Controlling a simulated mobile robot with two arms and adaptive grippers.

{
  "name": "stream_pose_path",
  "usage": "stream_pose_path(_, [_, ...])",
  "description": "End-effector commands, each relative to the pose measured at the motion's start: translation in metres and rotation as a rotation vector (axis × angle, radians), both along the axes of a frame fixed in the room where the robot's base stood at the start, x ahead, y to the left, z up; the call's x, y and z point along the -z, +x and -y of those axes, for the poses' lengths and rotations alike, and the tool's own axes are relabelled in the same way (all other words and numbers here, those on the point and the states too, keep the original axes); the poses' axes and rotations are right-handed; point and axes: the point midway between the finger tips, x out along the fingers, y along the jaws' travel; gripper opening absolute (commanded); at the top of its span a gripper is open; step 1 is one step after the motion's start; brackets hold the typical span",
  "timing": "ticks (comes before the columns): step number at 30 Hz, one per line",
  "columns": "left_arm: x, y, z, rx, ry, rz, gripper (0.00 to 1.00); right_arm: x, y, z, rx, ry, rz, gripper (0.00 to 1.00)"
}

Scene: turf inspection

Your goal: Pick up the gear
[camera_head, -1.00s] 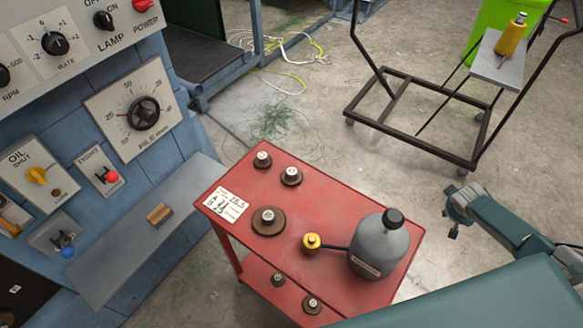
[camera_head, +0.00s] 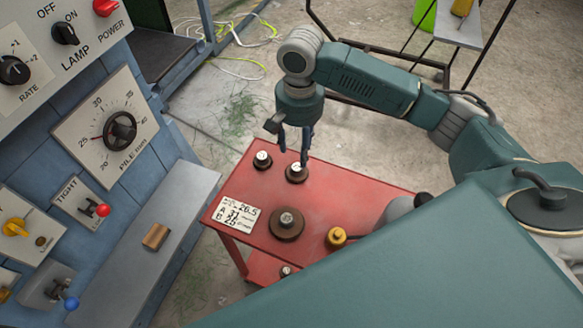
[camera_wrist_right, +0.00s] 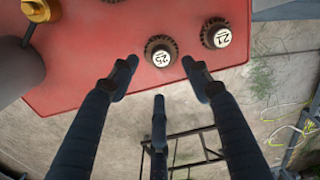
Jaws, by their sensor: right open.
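Several dark gears with pale numbered hubs are on a red cart (camera_head: 325,190). One gear (camera_head: 262,160) is at its far left corner and another (camera_head: 297,173) just right of it; a larger brown gear (camera_head: 287,223) lies nearer. My right gripper (camera_head: 293,148) points down, open and empty, just above and behind the second gear. In the right wrist view, the open fingers (camera_wrist_right: 160,72) spread just beside that gear (camera_wrist_right: 161,50), whose hub seems to read 25; the other gear (camera_wrist_right: 216,34) seems to read 21. My left gripper is not in view.
A card (camera_head: 235,214) lies at the left edge. A blue control panel (camera_head: 85,170) borders the left. Another gear (camera_head: 286,270) sits lower.

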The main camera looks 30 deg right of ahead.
Motion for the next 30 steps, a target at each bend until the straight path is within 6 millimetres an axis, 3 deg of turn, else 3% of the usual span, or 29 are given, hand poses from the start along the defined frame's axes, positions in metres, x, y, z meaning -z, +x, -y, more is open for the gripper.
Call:
stream_pose_path(3, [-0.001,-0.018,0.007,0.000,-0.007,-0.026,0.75,0.017,0.000,0.001,0.001,-0.002,-0.001,0.48])
stream_pose_path(8, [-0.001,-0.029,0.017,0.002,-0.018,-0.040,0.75,0.028,0.001,0.000,0.000,0.001,0.001,0.48])
stream_pose_path(18, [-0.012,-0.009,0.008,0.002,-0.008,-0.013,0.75,0.073,0.004,-0.001,0.000,0.000,0.001,0.48])
stream_pose_path(27, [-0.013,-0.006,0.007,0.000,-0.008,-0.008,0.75,0.078,0.004,-0.001,-0.001,0.000,0.004,0.48])
stream_pose_path(30, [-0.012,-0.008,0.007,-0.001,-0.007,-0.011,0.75,0.078,0.004,-0.001,-0.001,0.000,0.004,0.28])
